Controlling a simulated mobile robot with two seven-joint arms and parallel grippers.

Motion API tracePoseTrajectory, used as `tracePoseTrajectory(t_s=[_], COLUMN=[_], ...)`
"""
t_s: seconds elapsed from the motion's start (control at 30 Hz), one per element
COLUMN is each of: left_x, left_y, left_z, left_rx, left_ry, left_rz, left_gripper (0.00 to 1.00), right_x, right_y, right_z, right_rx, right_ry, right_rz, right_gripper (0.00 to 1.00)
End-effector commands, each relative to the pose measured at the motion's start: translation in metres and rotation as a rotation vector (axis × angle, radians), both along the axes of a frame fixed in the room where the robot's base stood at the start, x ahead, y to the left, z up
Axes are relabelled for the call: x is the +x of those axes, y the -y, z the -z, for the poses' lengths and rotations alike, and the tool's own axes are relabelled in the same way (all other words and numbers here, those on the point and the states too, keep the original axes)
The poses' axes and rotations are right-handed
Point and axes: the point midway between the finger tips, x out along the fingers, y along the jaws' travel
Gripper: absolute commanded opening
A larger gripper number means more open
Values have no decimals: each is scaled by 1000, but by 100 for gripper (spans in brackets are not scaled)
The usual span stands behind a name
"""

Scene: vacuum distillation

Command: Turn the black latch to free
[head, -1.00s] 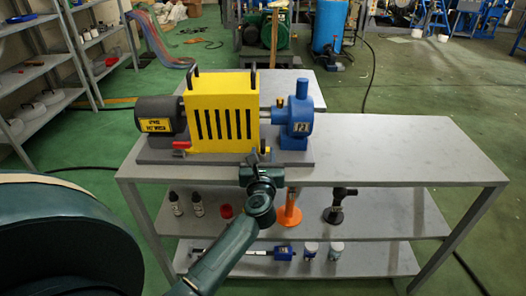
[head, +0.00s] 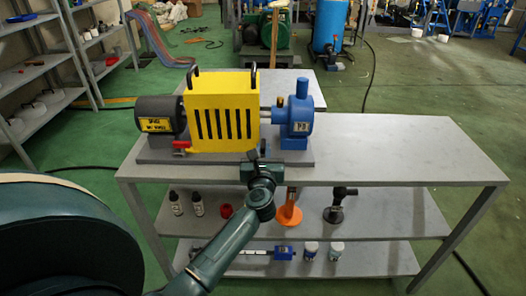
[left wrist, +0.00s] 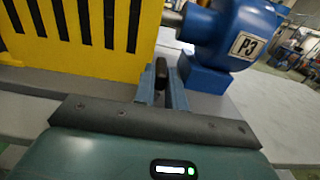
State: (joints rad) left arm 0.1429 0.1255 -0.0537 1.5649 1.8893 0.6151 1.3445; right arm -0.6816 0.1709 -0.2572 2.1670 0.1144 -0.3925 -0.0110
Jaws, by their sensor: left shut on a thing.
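The black latch (left wrist: 161,72) is a small dark lever at the lower right corner of the yellow guard (head: 221,110). In the left wrist view it stands between the two fingers of my left gripper (left wrist: 164,92), which is shut on it. In the head view my left gripper (head: 256,162) reaches up from below to the guard's lower right corner, and the latch's dark end (head: 253,155) shows just above it, tilted to the left. The gripper hides the latch's lower part. My right gripper is not in view.
A red latch (head: 181,145) sits at the guard's lower left. A dark motor (head: 157,116) stands left of the guard and a blue pump (head: 297,117) right of it. The grey bench top (head: 400,150) is clear to the right. Bottles and tools lie on the shelves below.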

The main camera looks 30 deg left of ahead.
Motion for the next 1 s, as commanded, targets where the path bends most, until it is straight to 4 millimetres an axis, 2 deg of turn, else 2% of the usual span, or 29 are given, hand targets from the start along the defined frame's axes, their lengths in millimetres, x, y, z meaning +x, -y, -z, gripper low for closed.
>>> tracePoseTrajectory(t_s=[0.27, 0.47, 0.7, 1.0], left_x=[-1, -2, -4, -4], left_y=[0, -3, -8, -15], left_z=[-1, -2, -1, 3], left_rx=[-1, 1, 3, 1], left_ry=[-1, -3, -5, -4], left_rz=[22, 106, 299, 582], left_gripper=[0, 0, 0, 0], right_x=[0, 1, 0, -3], right_y=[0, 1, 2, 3], right_z=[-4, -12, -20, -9], right_rx=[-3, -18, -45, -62], right_ry=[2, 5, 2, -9], right_rz=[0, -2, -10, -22], right_gripper=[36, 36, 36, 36])
